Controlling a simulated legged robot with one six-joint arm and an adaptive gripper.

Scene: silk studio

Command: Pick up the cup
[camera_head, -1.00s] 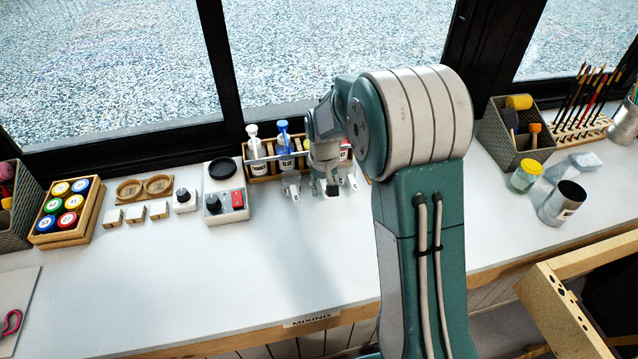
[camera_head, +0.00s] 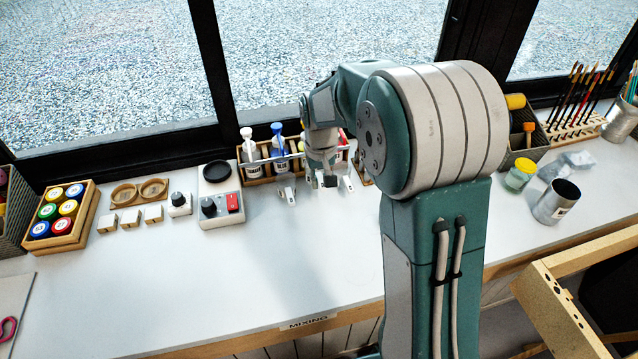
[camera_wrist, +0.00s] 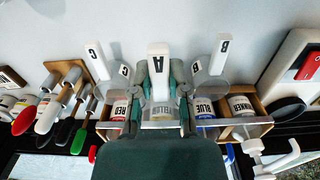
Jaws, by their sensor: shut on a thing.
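Three small clear cups with flat white lettered handles show in the wrist view. Cup A (camera_wrist: 158,62) is in the middle, cup C (camera_wrist: 95,62) on the left and cup B (camera_wrist: 220,58) on the right. My gripper (camera_wrist: 161,92) is shut on cup A, its green fingers on both sides of it. Cup A's handle looks larger and nearer than the other two. In the head view my gripper (camera_head: 328,178) is at the front of the wooden bottle rack (camera_head: 268,178), between the two outer handles. My fingers hide most of cup A there.
Labelled paint bottles stand in the rack close behind the cups. A metal can (camera_head: 556,202) and a yellow-lidded jar (camera_head: 520,174) stand right. The white bench front is clear.

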